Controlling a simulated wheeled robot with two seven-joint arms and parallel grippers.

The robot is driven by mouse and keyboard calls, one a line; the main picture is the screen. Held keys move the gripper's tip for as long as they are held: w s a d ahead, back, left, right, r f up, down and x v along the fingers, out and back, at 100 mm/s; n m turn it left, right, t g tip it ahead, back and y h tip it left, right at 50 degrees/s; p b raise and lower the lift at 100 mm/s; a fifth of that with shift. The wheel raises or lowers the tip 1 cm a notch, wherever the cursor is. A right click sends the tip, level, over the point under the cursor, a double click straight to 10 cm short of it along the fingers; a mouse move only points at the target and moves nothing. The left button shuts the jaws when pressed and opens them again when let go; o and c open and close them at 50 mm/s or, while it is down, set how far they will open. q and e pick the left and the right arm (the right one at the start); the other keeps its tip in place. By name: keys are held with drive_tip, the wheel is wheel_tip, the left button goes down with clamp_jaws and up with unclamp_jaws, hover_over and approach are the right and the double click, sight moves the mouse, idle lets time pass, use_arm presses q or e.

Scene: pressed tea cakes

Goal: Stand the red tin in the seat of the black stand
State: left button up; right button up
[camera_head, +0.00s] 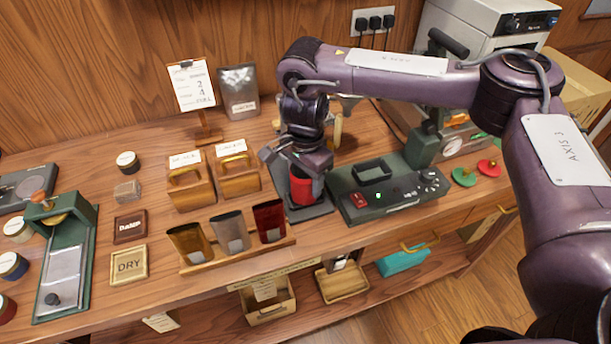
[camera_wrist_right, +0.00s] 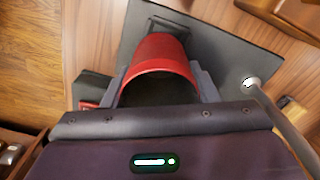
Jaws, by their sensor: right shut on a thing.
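The red tin (camera_head: 302,188) is between the fingers of my right gripper (camera_head: 297,172), which is shut on it. In the right wrist view the tin (camera_wrist_right: 160,55) shows a round red wall and a dark inside, with grey fingers of the gripper (camera_wrist_right: 160,84) on both sides. The tin is over a dark flat plate (camera_head: 318,211), which looks like the base of the black stand. The plate also shows in the wrist view (camera_wrist_right: 228,48), with a darker raised part behind the tin. I cannot tell whether the tin touches the plate or its seat. My left gripper is not in view.
A dark green machine (camera_head: 395,200) stands just right of the plate. A wooden rack (camera_head: 245,254) with several pouches is at the front left, and two wooden boxes (camera_head: 238,180) are behind it. A green press (camera_head: 75,250) stands at far left.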

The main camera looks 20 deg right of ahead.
drive_tip(key=o, duration=1.1)
drive_tip(key=shift+r, duration=3.9)
